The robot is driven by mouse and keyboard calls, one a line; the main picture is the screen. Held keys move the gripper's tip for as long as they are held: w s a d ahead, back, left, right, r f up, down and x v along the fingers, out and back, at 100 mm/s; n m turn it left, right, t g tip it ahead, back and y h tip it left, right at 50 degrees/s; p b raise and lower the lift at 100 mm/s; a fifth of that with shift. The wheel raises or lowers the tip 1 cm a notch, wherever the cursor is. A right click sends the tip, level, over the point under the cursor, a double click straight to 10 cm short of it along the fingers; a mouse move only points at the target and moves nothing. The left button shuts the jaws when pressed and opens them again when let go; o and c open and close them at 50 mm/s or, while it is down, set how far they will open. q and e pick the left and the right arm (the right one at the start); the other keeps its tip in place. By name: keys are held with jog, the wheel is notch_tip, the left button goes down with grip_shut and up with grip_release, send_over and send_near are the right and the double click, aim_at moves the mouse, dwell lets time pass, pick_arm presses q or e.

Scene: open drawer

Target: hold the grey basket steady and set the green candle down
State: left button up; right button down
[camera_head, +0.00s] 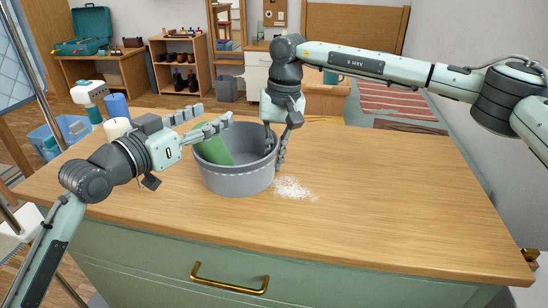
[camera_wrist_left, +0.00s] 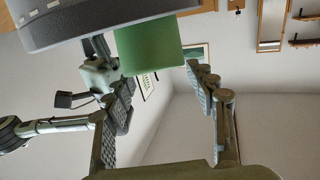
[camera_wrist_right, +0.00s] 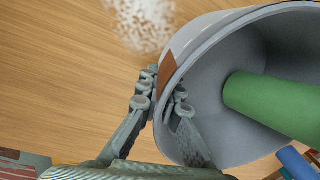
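The grey basket (camera_head: 237,182) stands upright on the wooden table. The green candle (camera_head: 216,150) leans inside it with its end above the rim, and shows in the left wrist view (camera_wrist_left: 148,48) and right wrist view (camera_wrist_right: 272,103). My left gripper (camera_head: 205,122) is open by the candle's upper end, its fingers spread wide; in the left wrist view (camera_wrist_left: 160,75) the candle lies beyond the fingertips, not gripped. My right gripper (camera_head: 277,145) has its fingers on either side of the basket's right wall, closed on the rim, as the right wrist view (camera_wrist_right: 163,88) shows.
White powder (camera_head: 293,188) lies on the table right of the basket. A blue candle (camera_head: 116,106) and a cream candle (camera_head: 117,127) stand at the left, beside a blue crate (camera_head: 62,132). The table's right half is clear. A brass handle (camera_head: 229,279) is on the front.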

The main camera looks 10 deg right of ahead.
pick_arm(q)
jog(key=shift+o, duration=0.7)
jog(key=shift+f, duration=0.1)
jog(key=shift+s+a, duration=0.15)
jog(key=v, duration=1.1)
jog(key=shift+s, duration=0.25)
jog(key=shift+a, duration=0.15)
pick_arm(e)
jog(key=c, duration=1.6)
grip_release()
jog(key=shift+c, duration=0.2)
